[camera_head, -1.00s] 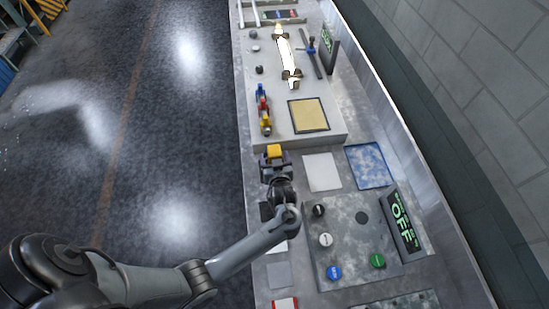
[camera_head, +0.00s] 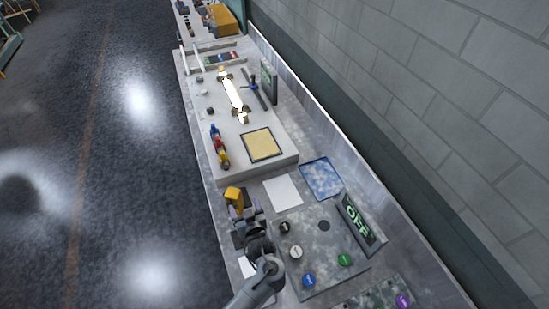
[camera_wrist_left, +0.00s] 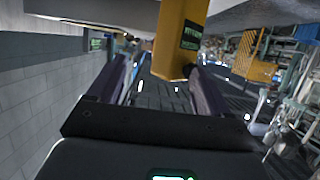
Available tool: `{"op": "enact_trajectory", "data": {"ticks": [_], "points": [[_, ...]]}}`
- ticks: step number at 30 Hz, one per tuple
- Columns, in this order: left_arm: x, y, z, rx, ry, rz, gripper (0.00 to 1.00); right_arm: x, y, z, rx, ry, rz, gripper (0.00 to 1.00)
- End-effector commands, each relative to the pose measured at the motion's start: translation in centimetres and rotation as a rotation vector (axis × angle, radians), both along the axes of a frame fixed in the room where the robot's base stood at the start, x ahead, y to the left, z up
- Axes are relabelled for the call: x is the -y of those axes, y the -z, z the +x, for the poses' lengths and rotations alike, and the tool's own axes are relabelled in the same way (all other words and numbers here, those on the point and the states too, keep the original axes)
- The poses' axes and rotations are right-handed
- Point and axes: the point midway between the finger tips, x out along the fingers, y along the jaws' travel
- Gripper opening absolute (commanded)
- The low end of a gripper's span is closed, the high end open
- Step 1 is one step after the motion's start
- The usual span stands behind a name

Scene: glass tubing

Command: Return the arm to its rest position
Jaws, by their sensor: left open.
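My left gripper (camera_head: 243,212) is at the left edge of the bench (camera_head: 296,205) in the head view, with its arm coming up from the bottom. In the left wrist view, the gripper (camera_wrist_left: 163,78) has its two dark fingers spread apart. A yellow block (camera_head: 233,196) stands just past the fingertips in the head view. It also shows in the left wrist view (camera_wrist_left: 181,35), with a small green-lit label, seen between and beyond the fingers. Whether the fingers touch it I cannot tell. My right gripper is not in view.
A raised platform holds a glowing white tube (camera_head: 233,94), a tan pad (camera_head: 262,145) and red, blue and yellow parts (camera_head: 218,146). A panel with several knobs and an OFF sign (camera_head: 360,218) lies right of my gripper. A wall runs along the right; open floor (camera_head: 120,180) lies left.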

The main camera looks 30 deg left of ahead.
Motion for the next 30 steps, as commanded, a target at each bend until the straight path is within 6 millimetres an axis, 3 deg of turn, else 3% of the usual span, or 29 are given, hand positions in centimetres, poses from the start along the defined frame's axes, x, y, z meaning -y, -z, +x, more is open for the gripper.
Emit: {"op": "enact_trajectory", "data": {"ticks": [8,11,15,19,22,26,30], "points": [[0.0,0.5,-1.2,-0.023,0.000,0.002,0.79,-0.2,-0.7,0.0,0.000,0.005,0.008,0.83],[-0.5,1.4,-3.0,-0.060,-0.001,0.012,0.79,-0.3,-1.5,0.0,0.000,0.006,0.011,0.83],[-2.9,1.9,-7.6,-0.122,-0.009,0.041,0.79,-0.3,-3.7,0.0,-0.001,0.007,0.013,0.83],[-4.7,-0.6,-11.0,-0.142,0.057,0.005,0.79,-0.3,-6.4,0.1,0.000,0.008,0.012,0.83],[-4.3,-2.9,-12.5,-0.185,0.162,-0.084,0.79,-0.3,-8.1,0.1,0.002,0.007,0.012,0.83],[-1.6,-7.4,-14.3,-0.287,0.362,-0.211,0.79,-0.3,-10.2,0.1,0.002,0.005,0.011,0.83],[2.9,-13.2,-17.1,-0.457,0.616,-0.291,0.79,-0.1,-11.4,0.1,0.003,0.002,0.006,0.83]]}}
